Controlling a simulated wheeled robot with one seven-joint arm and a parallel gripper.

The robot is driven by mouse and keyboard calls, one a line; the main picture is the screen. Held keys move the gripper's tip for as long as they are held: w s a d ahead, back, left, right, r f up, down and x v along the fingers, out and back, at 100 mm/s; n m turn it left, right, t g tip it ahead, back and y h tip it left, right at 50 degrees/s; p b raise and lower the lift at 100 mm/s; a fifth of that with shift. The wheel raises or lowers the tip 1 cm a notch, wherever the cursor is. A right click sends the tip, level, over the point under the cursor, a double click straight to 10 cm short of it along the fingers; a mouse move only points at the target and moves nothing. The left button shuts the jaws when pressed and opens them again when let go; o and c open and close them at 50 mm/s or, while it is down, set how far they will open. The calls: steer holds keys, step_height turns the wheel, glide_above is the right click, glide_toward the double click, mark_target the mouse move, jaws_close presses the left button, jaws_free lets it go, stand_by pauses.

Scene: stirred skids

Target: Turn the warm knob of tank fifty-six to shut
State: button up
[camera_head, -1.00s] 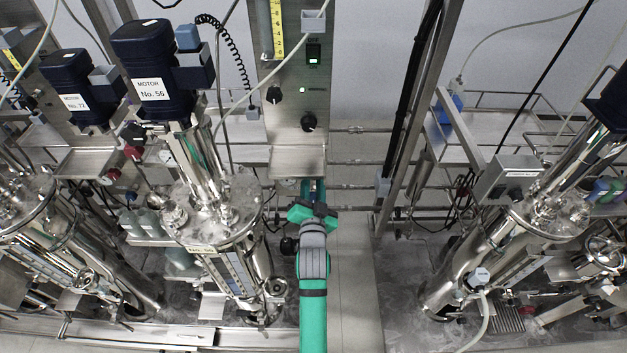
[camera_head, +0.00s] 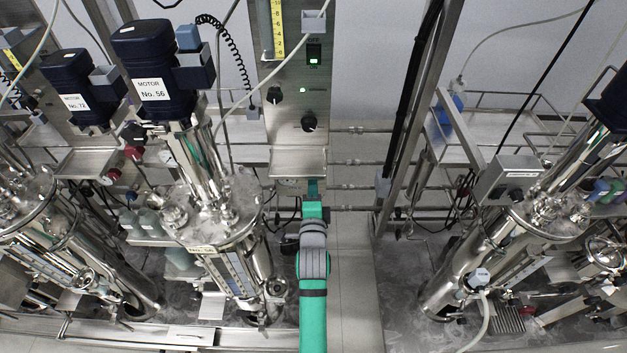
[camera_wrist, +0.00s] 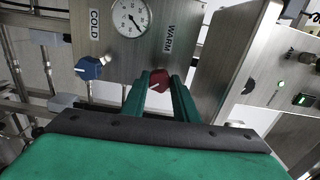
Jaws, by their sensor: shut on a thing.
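The warm knob (camera_wrist: 159,81) is dark red and sits under the word WARM on a steel panel (camera_wrist: 182,48) in the wrist view. My gripper (camera_wrist: 160,82) has its two green fingers on either side of this knob and is shut on it. The fingers hide the knob's sides. A blue knob (camera_wrist: 89,68) sits to the left under the word COLD. In the head view my green arm (camera_head: 313,265) reaches to the foot of the steel column, and the red knob is hidden there. Tank fifty-six (camera_head: 222,215) stands left of the arm, under the motor labelled No. 56 (camera_head: 152,88).
A round dial (camera_wrist: 131,17) is between the two labels. A steel box (camera_wrist: 232,55) stands close on the right of the gripper. Black knobs (camera_head: 309,123) are on the column above. Another tank (camera_head: 545,215) stands at the right, with open floor between.

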steer(key=shift+m, duration=3.9)
steer(key=o, duration=1.1)
steer(key=s, duration=1.1)
